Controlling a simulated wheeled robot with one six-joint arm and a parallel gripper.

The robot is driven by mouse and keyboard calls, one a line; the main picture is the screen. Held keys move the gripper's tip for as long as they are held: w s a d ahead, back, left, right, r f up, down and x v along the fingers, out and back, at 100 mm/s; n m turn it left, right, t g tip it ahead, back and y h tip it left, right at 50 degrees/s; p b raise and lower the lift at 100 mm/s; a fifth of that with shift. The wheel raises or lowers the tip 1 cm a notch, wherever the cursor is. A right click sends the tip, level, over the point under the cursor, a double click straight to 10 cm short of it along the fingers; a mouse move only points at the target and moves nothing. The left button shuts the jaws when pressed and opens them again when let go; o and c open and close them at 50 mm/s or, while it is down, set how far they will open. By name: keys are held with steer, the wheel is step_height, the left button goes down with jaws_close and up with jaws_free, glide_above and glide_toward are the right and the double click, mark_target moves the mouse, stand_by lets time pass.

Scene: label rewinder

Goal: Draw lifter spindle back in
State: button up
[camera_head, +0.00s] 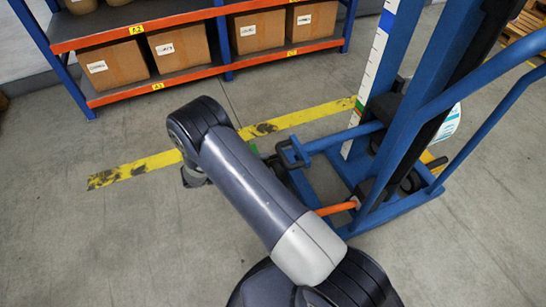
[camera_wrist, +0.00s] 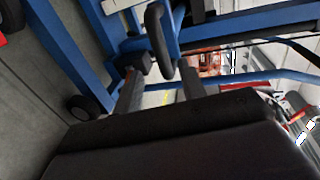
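The blue lifter (camera_head: 400,140) stands at the right in the head view, with an upright mast and a low base frame. The loop's lower end lies between the fingertips in the picture; contact cannot be told. In the head view my arm mostly hides the gripper.
An orange rod (camera_head: 336,208) juts from the lifter's base. A blue and orange shelf (camera_head: 200,60) with cardboard boxes (camera_head: 178,48) stands at the back. A worn yellow floor line (camera_head: 135,168) runs past my arm. The grey floor at left is clear.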

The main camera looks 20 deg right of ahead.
mark_target(281, 158)
steer(key=v, duration=0.2)
steer(key=shift+a, duration=0.35)
steer(key=b+x, duration=0.2)
steer(key=x, duration=0.9)
steer(key=shift+d+r, duration=0.1)
steer(key=shift+d, duration=0.5)
